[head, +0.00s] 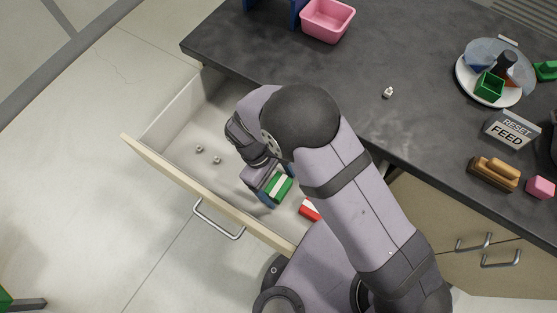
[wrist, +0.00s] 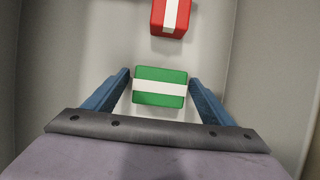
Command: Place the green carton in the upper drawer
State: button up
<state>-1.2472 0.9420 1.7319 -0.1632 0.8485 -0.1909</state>
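The green carton (head: 279,187) with a white band is inside the open drawer (head: 165,172), at my gripper. In the wrist view the green carton (wrist: 160,87) sits between the two blue fingertips of my gripper (wrist: 160,78). The fingertips are at or very near its two short ends. Whether they press on it, and whether it rests on the drawer floor or just above it, I cannot tell. In the head view my arm and wrist hide part of the drawer and gripper.
A red carton (head: 309,210) with a white band lies in the drawer, beyond the green one in the wrist view (wrist: 171,17). Small metal knobs (head: 217,160) lie on the drawer floor. The countertop (head: 420,60) holds a pink bin (head: 327,20), a loaded plate, a sign and a brush.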

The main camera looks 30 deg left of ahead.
jog(key=shift+r, duration=0.1)
jog(key=v, duration=1.2)
jog(key=shift+b, duration=0.35)
jog(key=shift+r, duration=0.1)
